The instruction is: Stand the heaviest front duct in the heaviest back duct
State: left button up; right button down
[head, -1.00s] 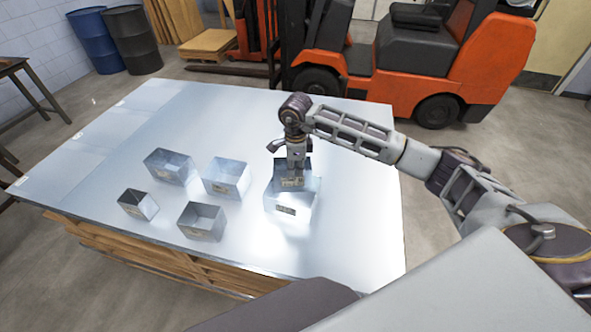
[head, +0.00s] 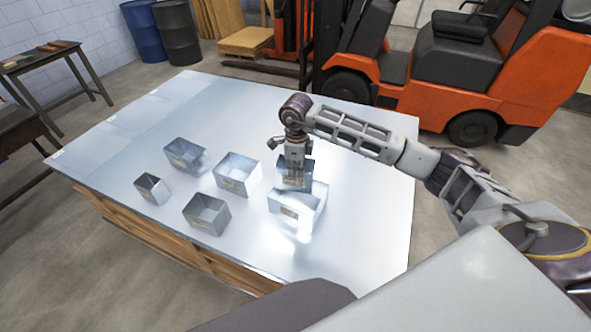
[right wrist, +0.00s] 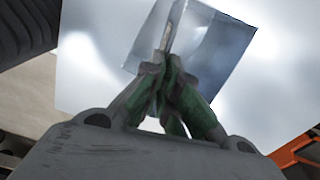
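My right gripper (head: 296,157) is shut on the wall of a small grey sheet-metal duct (head: 292,180), with a label on its front. In the right wrist view, the fingers (right wrist: 165,75) pinch an edge of the held duct (right wrist: 197,48). The held duct is upright at the mouth of a larger, shiny duct (head: 307,213) on the right of the table. Its lower end overlaps the larger duct's opening; I cannot tell how deep it sits. The larger duct also has a front label, too small to read. My left gripper is not in view.
Other open ducts stand to the left on the metal-topped table (head: 130,235): one at the back (head: 180,158), one in the middle (head: 234,185), a small one (head: 148,193) and one in front (head: 202,224). An orange forklift (head: 550,70) stands behind.

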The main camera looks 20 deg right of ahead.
jog(key=shift+d, duration=0.1)
jog(key=shift+m, duration=0.9)
jog(key=shift+d+m, duration=0.1)
jog(key=shift+m, duration=0.4)
jog(key=shift+f, duration=0.1)
